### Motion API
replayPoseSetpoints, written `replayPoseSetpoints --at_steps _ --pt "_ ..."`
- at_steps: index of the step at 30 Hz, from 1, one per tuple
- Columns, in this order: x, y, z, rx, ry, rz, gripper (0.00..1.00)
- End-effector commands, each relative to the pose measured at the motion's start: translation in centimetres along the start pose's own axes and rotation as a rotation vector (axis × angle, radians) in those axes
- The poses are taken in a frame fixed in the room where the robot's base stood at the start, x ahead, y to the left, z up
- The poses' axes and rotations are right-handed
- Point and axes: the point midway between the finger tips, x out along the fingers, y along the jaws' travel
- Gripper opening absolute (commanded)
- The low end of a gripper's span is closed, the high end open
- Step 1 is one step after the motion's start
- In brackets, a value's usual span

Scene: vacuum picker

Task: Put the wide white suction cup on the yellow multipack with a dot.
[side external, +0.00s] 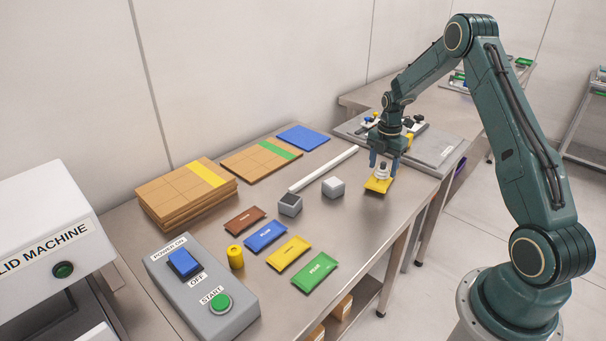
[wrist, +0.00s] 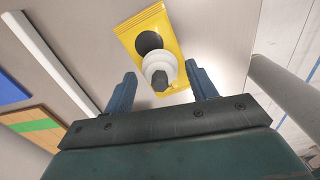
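The yellow multipack with a black dot (wrist: 135,37) lies flat on the steel table; it also shows in the side view (side external: 374,187). The wide white suction cup (wrist: 158,66), with a dark grey stem on top, appears to stand upright on this pack, partly covering the dot in the wrist view. It shows beneath my gripper in the side view (side external: 382,178). My gripper (wrist: 161,80) points down above the pack, its two blue fingers apart on either side of the cup, with a visible gap to each. In the side view my gripper (side external: 384,164) hides part of the stem.
Brown, blue, yellow (side external: 289,253) and green packs lie in front. A white bar (side external: 323,169) and two small blocks lie to the left. Cardboard stacks (side external: 185,192) stand further left, a control box (side external: 200,285) at front left. A grey tray (side external: 440,147) with fittings is behind.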

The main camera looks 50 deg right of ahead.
Motion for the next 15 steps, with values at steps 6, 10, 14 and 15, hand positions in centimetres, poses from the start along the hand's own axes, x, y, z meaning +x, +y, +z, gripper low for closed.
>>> replayPoseSetpoints --at_steps 6,10,14,15 --pt "-0.1 0.0 0.0 0.0 0.0 0.0 0.57" --pt "-0.5 0.0 0.0 0.0 0.0 0.0 0.57" --pt "-1.5 0.1 0.1 0.0 -0.002 0.002 0.57" --pt "-1.9 0.1 0.1 0.0 -0.002 0.003 0.57"
